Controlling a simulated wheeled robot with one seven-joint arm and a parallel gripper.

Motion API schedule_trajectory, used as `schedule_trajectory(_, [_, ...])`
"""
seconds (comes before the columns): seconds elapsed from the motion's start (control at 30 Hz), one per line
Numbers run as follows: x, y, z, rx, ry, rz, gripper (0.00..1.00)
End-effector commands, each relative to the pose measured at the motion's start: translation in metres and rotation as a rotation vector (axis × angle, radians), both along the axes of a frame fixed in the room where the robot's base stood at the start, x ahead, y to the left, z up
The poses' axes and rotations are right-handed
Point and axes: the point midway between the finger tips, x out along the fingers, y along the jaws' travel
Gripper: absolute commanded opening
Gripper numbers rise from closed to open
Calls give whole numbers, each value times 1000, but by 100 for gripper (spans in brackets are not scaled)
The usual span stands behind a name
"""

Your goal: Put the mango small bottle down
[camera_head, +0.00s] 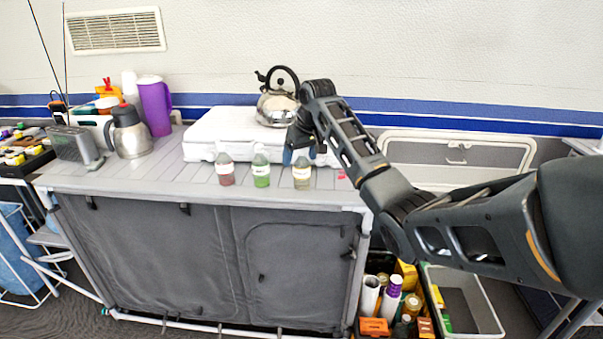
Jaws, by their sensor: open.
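Three small bottles stand upright in a row near the front edge of the grey counter (120,180). The right one (302,173), with yellowish-brown contents and a pale label, looks like the mango small bottle; its label is too small to read. A green small bottle (261,170) is in the middle and a red small bottle (226,170) is at the left. My gripper (291,157) is open, low over the counter, close to the top and left of the yellowish bottle. The arm partly hides its fingers, and I cannot tell whether they touch the bottle.
A white folded stove case (215,128) lies behind the bottles, with a steel kettle (276,108) on it. A purple pitcher (154,105) and a steel jug (129,134) stand at the left. A crate of bottles (390,300) is below right. The counter's left front is clear.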

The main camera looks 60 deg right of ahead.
Motion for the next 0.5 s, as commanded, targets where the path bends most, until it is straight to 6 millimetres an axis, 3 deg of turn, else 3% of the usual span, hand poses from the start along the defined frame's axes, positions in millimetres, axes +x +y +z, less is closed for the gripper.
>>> schedule_trajectory(0.27, [1, -1, -4, -1, -1, 0, 82])
schedule_trajectory(0.5, [1, -1, -4, 0, -1, 0, 60])
